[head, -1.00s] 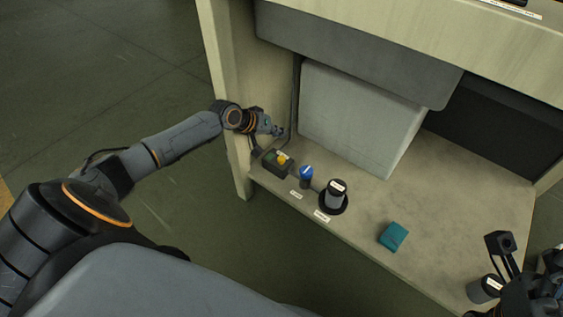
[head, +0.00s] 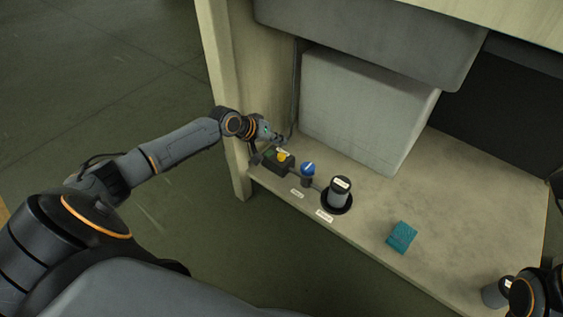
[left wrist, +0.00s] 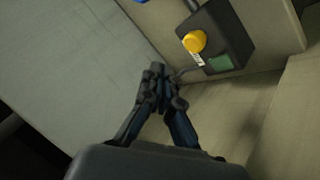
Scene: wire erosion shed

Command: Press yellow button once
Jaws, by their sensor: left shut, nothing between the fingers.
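The yellow button (head: 282,156) sits on top of a small black box (head: 277,167) near the left end of the low shelf. In the left wrist view the yellow button (left wrist: 194,41) shows at the upper middle, on the black box (left wrist: 232,42), with a green patch and a white label beside it. My left gripper (head: 279,139) is shut and empty, just behind and above the box, apart from the button. In the left wrist view its fingertips (left wrist: 157,72) are together, below and left of the button. My right arm shows at the lower right edge; its fingers are not visible.
A blue-topped knob (head: 307,169) and a grey cylinder on a black base (head: 340,193) stand right of the box. A teal block (head: 402,237) lies further right. A large grey box (head: 365,110) stands behind. The shelf's left post (head: 222,80) is close to my left arm.

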